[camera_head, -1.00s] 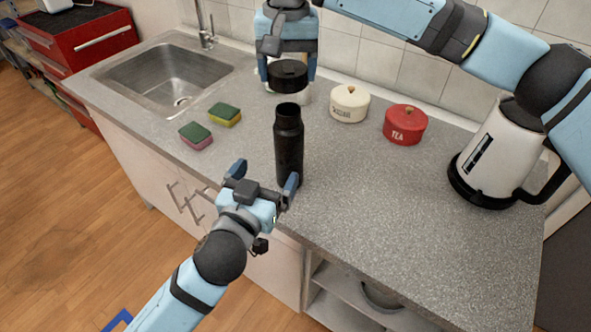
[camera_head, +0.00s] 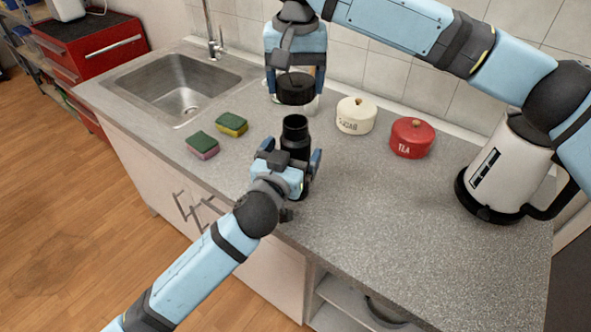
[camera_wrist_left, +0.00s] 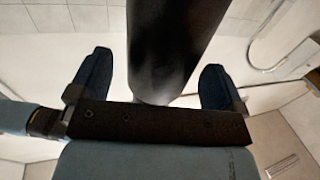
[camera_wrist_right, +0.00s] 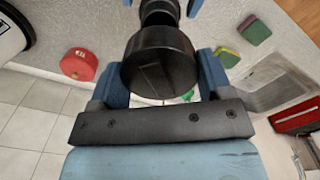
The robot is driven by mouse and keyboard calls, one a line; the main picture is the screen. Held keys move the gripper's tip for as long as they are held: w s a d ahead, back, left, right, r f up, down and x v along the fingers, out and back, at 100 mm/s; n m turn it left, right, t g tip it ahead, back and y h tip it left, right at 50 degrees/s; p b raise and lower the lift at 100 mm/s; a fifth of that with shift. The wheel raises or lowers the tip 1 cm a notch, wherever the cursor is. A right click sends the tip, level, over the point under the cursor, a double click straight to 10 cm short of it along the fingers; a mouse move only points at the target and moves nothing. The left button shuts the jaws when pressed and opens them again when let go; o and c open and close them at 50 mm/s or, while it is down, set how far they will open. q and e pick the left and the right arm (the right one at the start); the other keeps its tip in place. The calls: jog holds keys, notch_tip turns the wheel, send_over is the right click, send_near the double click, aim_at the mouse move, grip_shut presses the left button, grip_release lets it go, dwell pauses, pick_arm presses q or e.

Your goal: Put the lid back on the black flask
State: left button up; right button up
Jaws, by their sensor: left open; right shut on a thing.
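The black flask (camera_head: 295,130) stands upright and uncapped on the grey counter. It also shows between the fingers in the left wrist view (camera_wrist_left: 172,45). My left gripper (camera_head: 300,168) is open, with its fingers on either side of the flask's body and gaps beside it. My right gripper (camera_head: 296,90) is shut on the black lid (camera_head: 295,90) and holds it above the flask's mouth, apart from it. In the right wrist view the lid (camera_wrist_right: 158,62) sits between the fingers and partly covers the flask behind it.
A white sugar pot (camera_head: 355,116), a red tea pot (camera_head: 411,138) and a white kettle (camera_head: 500,170) stand to the right. Two sponges (camera_head: 202,145) lie left of the flask, by the sink (camera_head: 178,85). The counter's front right (camera_head: 400,220) is clear.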

aim_at(295, 118)
pick_arm(q)
jog(key=shift+x, duration=0.9)
jog(key=c, duration=1.3)
jog(key=shift+c, duration=0.2)
pick_arm(e)
jog(key=shift+f, duration=2.5)
jog(key=shift+f, duration=0.15)
jog(key=shift+f, duration=0.75)
jog(key=shift+f, duration=0.6)
